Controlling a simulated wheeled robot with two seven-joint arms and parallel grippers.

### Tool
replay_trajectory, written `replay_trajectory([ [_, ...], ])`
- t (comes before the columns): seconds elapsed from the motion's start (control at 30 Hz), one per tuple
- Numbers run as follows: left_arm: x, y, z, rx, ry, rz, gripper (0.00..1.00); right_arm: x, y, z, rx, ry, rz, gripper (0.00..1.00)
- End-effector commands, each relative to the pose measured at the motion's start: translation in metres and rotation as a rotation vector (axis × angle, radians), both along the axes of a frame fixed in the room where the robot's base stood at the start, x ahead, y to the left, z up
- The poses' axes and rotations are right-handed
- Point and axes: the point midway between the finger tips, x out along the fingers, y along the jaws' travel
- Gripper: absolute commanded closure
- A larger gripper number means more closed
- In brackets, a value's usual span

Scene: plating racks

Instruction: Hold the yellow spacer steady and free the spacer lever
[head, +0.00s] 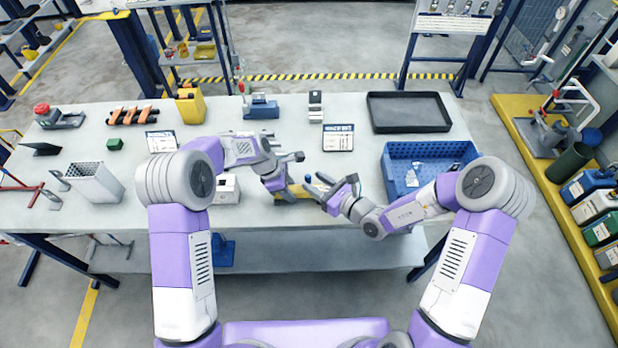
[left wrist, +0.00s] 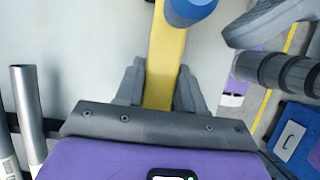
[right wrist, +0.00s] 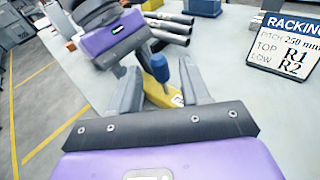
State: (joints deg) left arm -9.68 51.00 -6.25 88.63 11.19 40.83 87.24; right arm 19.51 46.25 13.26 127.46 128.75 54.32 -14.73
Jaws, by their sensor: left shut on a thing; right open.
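The yellow spacer (head: 292,194) lies on the table at front centre; it shows as a yellow bar (left wrist: 166,60) in the left wrist view. My left gripper (head: 282,188) is shut on the bar, one finger on each side. A blue-capped lever (right wrist: 159,67) stands up from the yellow spacer (right wrist: 160,97) in the right wrist view; its blue end (left wrist: 190,8) is at the top of the left wrist view. My right gripper (head: 323,187) is open, and its fingers lie on either side of the lever in its wrist view. I cannot tell whether they touch it. The lever's base is partly hidden.
A blue crate (head: 398,153) stands right of my right gripper, and a black tray (head: 408,112) behind it. A racking sign (head: 338,137) stands behind the spacer. A white box (head: 227,188) is at the left. Bare tabletop lies between the spacer and the sign.

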Motion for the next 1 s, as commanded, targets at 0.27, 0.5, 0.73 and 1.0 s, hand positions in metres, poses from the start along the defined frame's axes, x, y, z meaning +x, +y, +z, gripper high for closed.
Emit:
replay_trajectory([
  [0.27, 0.0, 0.0, 0.0, 0.0, 0.0, 0.001, 1.0, -0.04, -0.042, 0.01, -0.001, 0.0, -0.004, 0.54],
  [0.5, 0.0, 0.0, 0.0, 0.0, 0.0, 0.0, 1.0, -0.057, -0.057, 0.014, 0.001, 0.002, -0.001, 0.54],
  [0.73, 0.0, 0.0, 0.0, 0.0, 0.0, 0.0, 1.0, -0.058, -0.059, 0.014, 0.001, 0.002, -0.001, 0.54],
  [1.0, 0.0, 0.0, 0.0, 0.0, 0.0, 0.0, 0.46, -0.058, -0.058, 0.014, 0.001, 0.002, -0.001, 0.54],
])
